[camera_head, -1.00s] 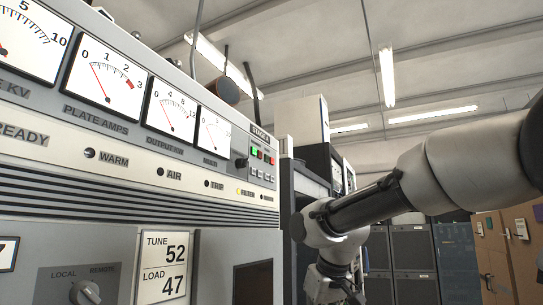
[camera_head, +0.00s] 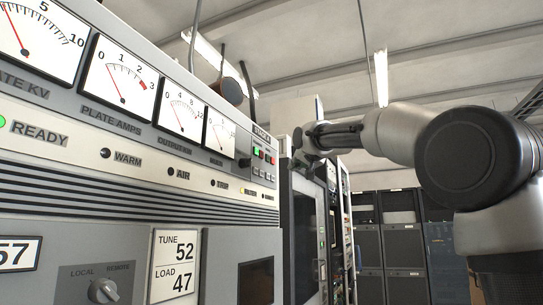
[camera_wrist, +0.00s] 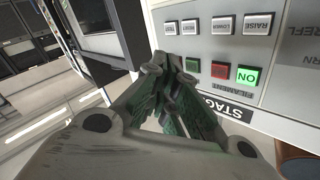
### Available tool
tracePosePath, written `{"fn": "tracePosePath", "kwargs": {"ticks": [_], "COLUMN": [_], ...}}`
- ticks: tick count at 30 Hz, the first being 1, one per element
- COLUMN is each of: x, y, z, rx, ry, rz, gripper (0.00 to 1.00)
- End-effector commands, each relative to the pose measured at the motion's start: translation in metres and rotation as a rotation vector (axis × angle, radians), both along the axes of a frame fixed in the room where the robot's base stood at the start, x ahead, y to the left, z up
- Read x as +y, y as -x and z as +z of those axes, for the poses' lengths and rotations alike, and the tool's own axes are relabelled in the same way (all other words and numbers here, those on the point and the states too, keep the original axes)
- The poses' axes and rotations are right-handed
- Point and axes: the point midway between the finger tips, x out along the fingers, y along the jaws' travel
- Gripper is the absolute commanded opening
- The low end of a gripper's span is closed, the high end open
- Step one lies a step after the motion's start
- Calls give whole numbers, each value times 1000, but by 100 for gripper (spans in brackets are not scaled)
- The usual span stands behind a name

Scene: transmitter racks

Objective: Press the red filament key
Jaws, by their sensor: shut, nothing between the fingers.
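The red filament key (camera_wrist: 221,70) sits on the light panel in the wrist view, where the lettering is upside down. Whether the tips touch the panel, I cannot tell. In the head view the red key (camera_head: 267,157) is small at the cabinet's right end, and my gripper (camera_head: 298,142) is just right of it.
A row of grey keys (camera_wrist: 208,25), one marked RAISE, lies near the red key. The cabinet front (camera_head: 110,190) with meters fills the left.

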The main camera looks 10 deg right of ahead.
Motion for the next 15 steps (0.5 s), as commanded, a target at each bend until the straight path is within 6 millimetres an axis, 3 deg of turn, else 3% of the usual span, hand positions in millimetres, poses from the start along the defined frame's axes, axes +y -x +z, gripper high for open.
{"fn": "tracePosePath", "kwargs": {"ticks": [3, 6, 15], "x": [0, 0, 1], "y": [7, 10, 10], "z": [32, 48, 52], "rx": [-74, -120, -131], "ry": [-62, -125, -187], "rz": [5, 14, 22], "gripper": [0, 0, 0]}}
